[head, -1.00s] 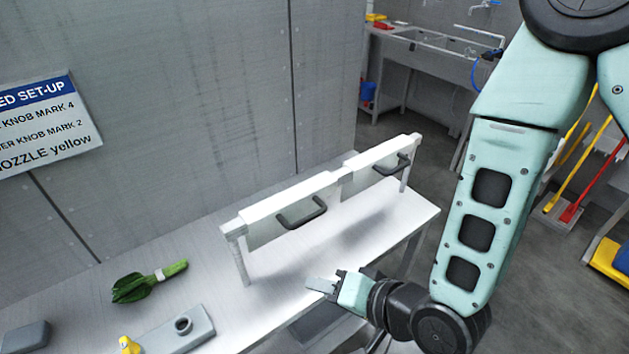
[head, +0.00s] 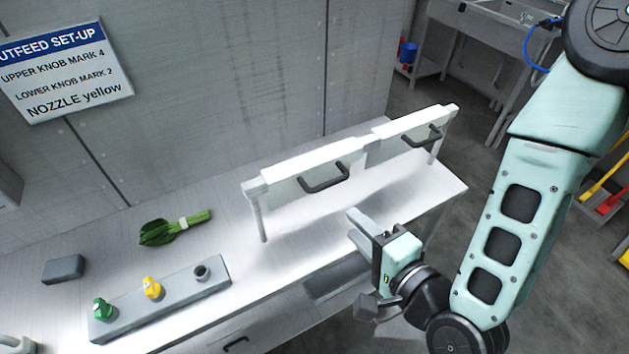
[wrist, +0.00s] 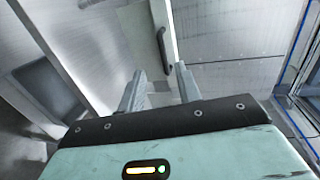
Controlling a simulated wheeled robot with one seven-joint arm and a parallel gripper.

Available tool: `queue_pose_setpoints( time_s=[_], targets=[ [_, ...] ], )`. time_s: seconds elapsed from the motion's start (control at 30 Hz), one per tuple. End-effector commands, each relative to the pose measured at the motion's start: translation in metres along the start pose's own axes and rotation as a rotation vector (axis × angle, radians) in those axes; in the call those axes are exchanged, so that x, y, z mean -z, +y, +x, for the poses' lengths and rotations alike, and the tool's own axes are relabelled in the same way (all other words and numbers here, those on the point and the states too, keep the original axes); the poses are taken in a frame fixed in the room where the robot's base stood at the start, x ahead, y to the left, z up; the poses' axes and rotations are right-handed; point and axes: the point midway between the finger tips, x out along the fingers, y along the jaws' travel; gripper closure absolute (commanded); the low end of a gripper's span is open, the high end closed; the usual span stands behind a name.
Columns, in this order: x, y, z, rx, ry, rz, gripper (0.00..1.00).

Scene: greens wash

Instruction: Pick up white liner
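I cannot make out a white liner in either view. My gripper (head: 352,225) is in front of the right half of the steel bench (head: 290,265), near its front edge. It also shows in the wrist view (wrist: 160,72), where its two fingers stand apart with nothing held between them. Beyond the fingers is a panel with a black handle (wrist: 161,42).
A low frame with two flaps and black handles (head: 325,180) (head: 425,138) stands on the bench. Leafy greens (head: 175,228), a grey block (head: 63,269) and a knob panel (head: 165,305) with green and yellow knobs lie left. A set-up sign (head: 65,75) hangs on the wall.

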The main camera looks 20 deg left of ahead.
Motion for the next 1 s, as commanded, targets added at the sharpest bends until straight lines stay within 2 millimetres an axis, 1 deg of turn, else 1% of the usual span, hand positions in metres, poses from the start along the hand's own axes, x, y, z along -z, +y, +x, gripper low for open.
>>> queue_pose_setpoints(
  time_s=[0.03,0.2,0.6,0.63,0.8,0.9,1.0],
  targets=[
    [0.001,0.005,0.006,0.006,0.002,-0.001,0.66],
    [0.001,0.005,0.018,0.004,0.001,-0.001,0.66],
    [0.000,0.003,0.037,0.003,0.001,0.000,0.66],
    [0.000,-0.003,0.043,0.001,0.002,0.002,0.66],
    [0.000,-0.004,0.070,-0.001,0.001,0.001,0.66],
    [0.000,-0.002,0.079,-0.001,0.001,0.001,0.66],
    [0.000,-0.002,0.084,-0.001,0.000,0.001,0.66]
  ],
)
